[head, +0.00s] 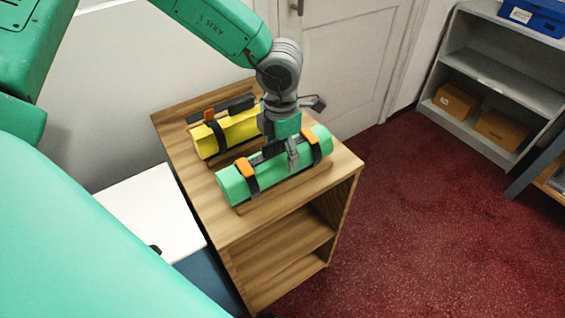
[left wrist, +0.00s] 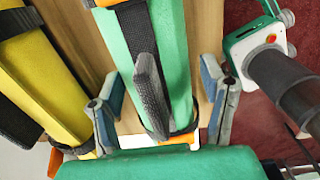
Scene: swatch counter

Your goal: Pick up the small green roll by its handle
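The small green roll (head: 233,186) lies on the front part of the wooden counter top (head: 240,228), with black straps and orange buckles around it. In the left wrist view the green roll (left wrist: 174,50) runs up the middle, with its black handle (left wrist: 150,95) standing up from it. My left gripper (head: 283,154) is over the middle of the roll and hides part of the handle in the head view. In the left wrist view its two fingers (left wrist: 163,105) are spread apart, one on each side of the handle, with nothing clamped. My right gripper does not show.
A yellow roll (head: 231,132) with a dark handle lies behind the green one, close beside it. A white surface (head: 155,215) stands left of the counter. Grey shelves (head: 490,70) with boxes are at the right. Open red floor (head: 420,220) lies between.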

